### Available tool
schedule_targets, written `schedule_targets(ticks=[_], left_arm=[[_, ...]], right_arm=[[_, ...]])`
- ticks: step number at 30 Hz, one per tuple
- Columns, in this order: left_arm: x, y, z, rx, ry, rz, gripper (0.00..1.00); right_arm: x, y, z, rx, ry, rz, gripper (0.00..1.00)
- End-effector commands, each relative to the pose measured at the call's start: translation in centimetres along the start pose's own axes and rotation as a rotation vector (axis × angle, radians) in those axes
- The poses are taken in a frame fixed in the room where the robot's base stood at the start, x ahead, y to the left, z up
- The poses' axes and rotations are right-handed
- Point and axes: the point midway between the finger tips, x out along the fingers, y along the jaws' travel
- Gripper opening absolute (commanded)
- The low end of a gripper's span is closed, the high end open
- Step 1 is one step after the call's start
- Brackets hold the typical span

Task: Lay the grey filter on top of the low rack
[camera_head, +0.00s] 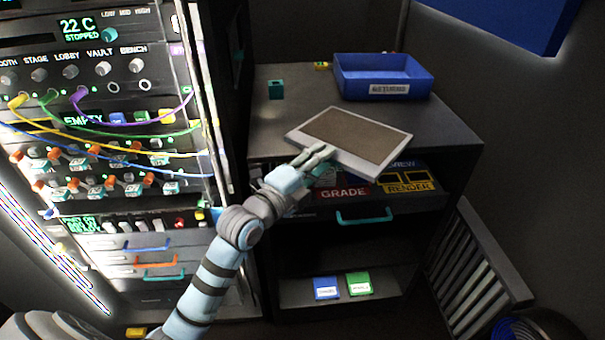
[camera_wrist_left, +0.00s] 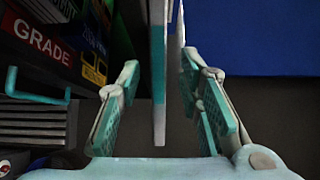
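The grey filter (camera_head: 397,142), a flat pale frame with a brown mesh face, shows in the head view over the front part of the low rack's top (camera_head: 440,127). Its near edge reaches past the rack's front edge, and I cannot tell whether it touches the top. In the left wrist view the filter (camera_wrist_left: 158,85) is seen edge-on between the two fingers (camera_wrist_left: 160,75); finger contact is hard to make out. My right gripper is not in view.
A blue tray (camera_head: 384,90) stands at the back of the rack top, with a small teal block (camera_head: 275,89) to its left. A teal handle (camera_head: 365,217) juts from the rack's front. A tall panel with cables (camera_head: 110,130) stands left; a slatted thing (camera_head: 468,275) is at right.

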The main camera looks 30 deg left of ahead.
Motion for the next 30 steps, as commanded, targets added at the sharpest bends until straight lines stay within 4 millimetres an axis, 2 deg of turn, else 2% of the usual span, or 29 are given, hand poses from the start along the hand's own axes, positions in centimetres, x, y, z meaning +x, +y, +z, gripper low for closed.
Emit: schedule_targets(ticks=[7, 12, 15, 23, 26, 29, 30], left_arm=[[-6.7, -0.1, -0.1, 0.006, 0.003, 0.005, 0.33], [-9.7, -0.1, 0.0, 0.003, 0.001, 0.004, 0.33], [-10.2, -0.1, -0.1, 0.0, 0.005, 0.0, 0.33], [-10.2, 0.1, 0.0, -0.005, 0.001, 0.003, 0.33], [-9.8, 3.0, 1.5, -0.071, -0.042, 0.057, 0.33], [-9.7, 11.3, 5.0, -0.254, -0.163, 0.194, 0.33], [-10.5, 16.1, 6.4, -0.359, -0.235, 0.268, 0.33]], right_arm=[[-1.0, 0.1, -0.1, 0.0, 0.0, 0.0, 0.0], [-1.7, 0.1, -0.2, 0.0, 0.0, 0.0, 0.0], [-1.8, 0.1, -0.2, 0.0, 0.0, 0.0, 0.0], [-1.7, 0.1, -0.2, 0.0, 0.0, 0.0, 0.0], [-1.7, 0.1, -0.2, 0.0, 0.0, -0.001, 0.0], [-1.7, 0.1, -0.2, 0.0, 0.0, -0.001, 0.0], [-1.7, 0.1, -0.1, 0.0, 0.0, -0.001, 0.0]])
